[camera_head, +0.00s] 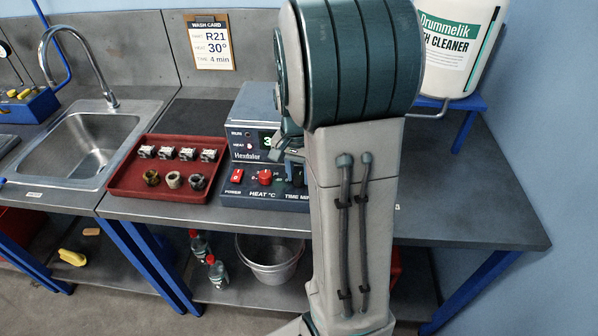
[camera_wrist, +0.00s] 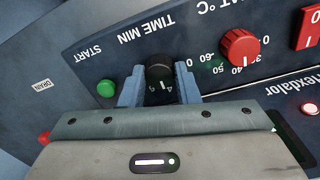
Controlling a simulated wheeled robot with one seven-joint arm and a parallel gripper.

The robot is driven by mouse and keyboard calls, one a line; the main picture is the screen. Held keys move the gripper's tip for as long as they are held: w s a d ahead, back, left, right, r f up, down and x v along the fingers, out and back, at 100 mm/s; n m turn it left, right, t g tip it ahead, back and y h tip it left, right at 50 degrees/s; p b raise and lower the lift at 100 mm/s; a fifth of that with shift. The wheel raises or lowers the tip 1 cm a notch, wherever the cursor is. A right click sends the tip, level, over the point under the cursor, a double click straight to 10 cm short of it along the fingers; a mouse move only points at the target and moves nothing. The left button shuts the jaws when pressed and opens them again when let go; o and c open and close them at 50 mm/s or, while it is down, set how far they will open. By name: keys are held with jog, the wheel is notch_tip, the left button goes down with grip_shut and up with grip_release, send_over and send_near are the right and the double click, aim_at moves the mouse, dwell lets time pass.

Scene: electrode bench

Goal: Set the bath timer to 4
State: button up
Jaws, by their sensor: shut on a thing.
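The bath (camera_head: 252,108) stands on the bench, its front panel partly hidden by my arm in the head view. The black time knob (camera_wrist: 160,70) shows in the wrist view, under the upside-down TIME MIN label. My gripper (camera_wrist: 161,90) is shut on the time knob, one finger on each side. A short white mark and small digits, seemingly a 4 and a 6, show at the knob's near side; I cannot tell exactly which digit the mark points to. My gripper (camera_head: 290,158) also shows in the head view, largely hidden by my arm.
The red heat knob (camera_wrist: 240,47) and green start button (camera_wrist: 106,88) flank the time knob. A red tray (camera_head: 122,190) with several small parts is left of the bath. The wash card (camera_head: 212,42) reads 4 min. A white bucket (camera_head: 455,65) stands at the right.

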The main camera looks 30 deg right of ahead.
jog(key=o, duration=1)
jog(key=shift+c, duration=0.2)
jog(key=shift+r, duration=0.1)
notch_tip(320, 180, up, 14)
jog(key=shift+w+a, duration=0.2)
jog(key=shift+a, duration=0.05)
jog(key=shift+f, duration=0.2)
